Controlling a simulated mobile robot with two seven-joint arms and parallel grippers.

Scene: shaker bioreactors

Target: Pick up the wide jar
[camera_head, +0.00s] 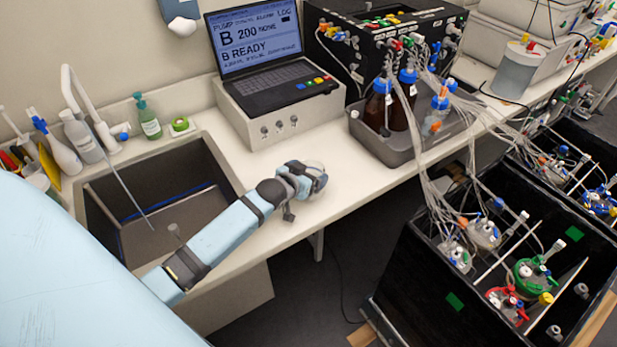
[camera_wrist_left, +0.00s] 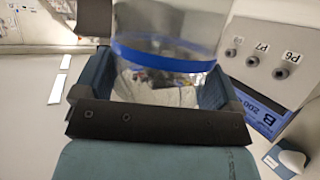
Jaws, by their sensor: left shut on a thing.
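The wide jar (camera_wrist_left: 168,57) is clear, with a blue band around it, and fills the top middle of the left wrist view. My left gripper (camera_wrist_left: 152,88) is shut on it, with one finger on each side. In the head view my left gripper (camera_head: 312,179) is over the bench in front of the laptop. Only a small pale, glassy part shows at its tip there, and the gripper hides most of the jar. I cannot tell whether the jar touches the bench. My right gripper is not in view.
The laptop (camera_head: 262,50) sits on a beige box (camera_head: 280,114) with ports behind my gripper. A grey tray (camera_head: 414,152) of brown bottles stands to the right, and a sink (camera_head: 160,212) lies to the left. Black bins (camera_head: 423,284) with tubing stand at the lower right.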

